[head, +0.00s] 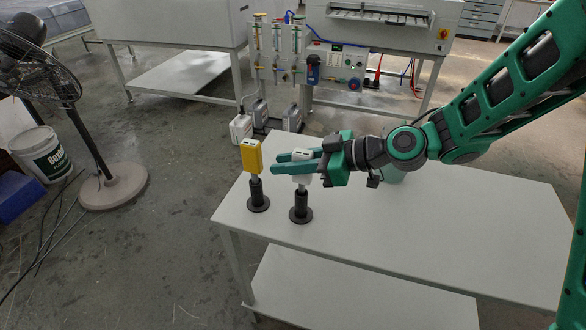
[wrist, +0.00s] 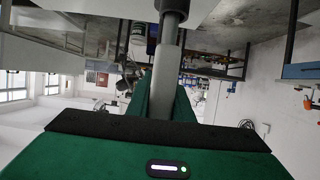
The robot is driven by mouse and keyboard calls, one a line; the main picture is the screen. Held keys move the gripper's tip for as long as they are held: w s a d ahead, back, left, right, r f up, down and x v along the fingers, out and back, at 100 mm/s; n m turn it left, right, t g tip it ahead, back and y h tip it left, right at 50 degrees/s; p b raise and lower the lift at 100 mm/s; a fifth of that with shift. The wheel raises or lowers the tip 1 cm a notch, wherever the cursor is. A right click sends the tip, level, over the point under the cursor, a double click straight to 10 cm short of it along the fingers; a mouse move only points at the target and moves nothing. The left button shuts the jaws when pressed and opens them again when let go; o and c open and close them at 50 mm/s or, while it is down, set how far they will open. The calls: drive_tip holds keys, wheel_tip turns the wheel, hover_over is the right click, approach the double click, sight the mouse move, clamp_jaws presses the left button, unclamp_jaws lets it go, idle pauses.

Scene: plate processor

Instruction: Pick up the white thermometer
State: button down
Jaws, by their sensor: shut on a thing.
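The white thermometer (head: 302,153) stands upright in a black round-based stand (head: 300,207) on the white table. My gripper (head: 278,164) comes in from the right, level, with its green fingers around the thermometer's upper body. It is shut on the thermometer, and the fingers hide part of that body. In the wrist view, a pale grey-white shaft of the thermometer (wrist: 164,70) runs between the green fingers (wrist: 160,105) up to the dark stand (wrist: 172,8) at the top edge. I cannot tell whether its lower end is still seated in the stand.
A yellow device (head: 251,156) stands in a similar black stand (head: 258,196) just left of my gripper. A fan (head: 110,185) and white bucket (head: 42,155) are on the floor at left. A tube panel (head: 285,55) stands behind.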

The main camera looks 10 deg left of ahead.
drive_tip(key=shift+r, duration=0.15)
wheel_tip(320, 180, up, 38)
idle(1.3)
idle(0.5)
